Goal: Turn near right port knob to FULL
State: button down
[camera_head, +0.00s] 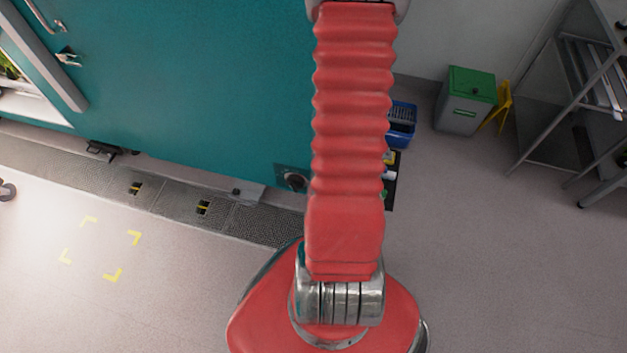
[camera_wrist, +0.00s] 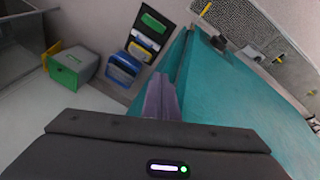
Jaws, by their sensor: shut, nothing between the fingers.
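A round dark port knob (camera_head: 293,180) sits on a square plate low on the teal chamber wall (camera_head: 200,80), just left of my red arm in the head view. Its pointer and markings are too small to read. In the wrist view, a small dark part (camera_wrist: 219,43) juts from the teal wall's lower edge; I cannot tell for sure that it is the knob. My gripper (camera_wrist: 160,92) shows in the wrist view with its purplish fingers together and empty, close to the teal wall and apart from that dark part. The head view does not show my fingertips.
A green-lidded bin (camera_head: 466,98) and blue crates (camera_head: 402,122) stand right of the chamber. A dark mat or tray with small items lies partly behind my arm. A metal rack (camera_head: 575,90) stands far right. Floor grating (camera_head: 160,200) runs along the wall; open floor lies in front.

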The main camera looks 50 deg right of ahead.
jog(key=w+a+r+n, duration=0.1)
jog(key=w+a+r, duration=0.1)
jog(key=a+r, duration=0.5)
jog(key=w+a+r+n, duration=0.1)
jog(key=w+a+r, duration=0.1)
jog(key=a+r, duration=0.55)
jog(key=s+a+r+n+t+y, duration=0.1)
jog(key=a+r, duration=0.3)
jog(key=a, duration=0.6)
jog(key=s+a+r+n+t+y, duration=0.1)
jog(key=a+r, duration=0.4)
jog(key=a, duration=0.6)
jog(key=s+a+r+n+t+y, duration=0.2)
jog(key=s+a+r+n+t, duration=0.1)
jog(key=a, duration=0.8)
jog(key=shift+s+a+r+n, duration=0.15)
jog(key=shift+s+r+n, duration=0.35)
jog(key=shift+r+n, duration=0.4)
jog(key=shift+r, duration=0.1)
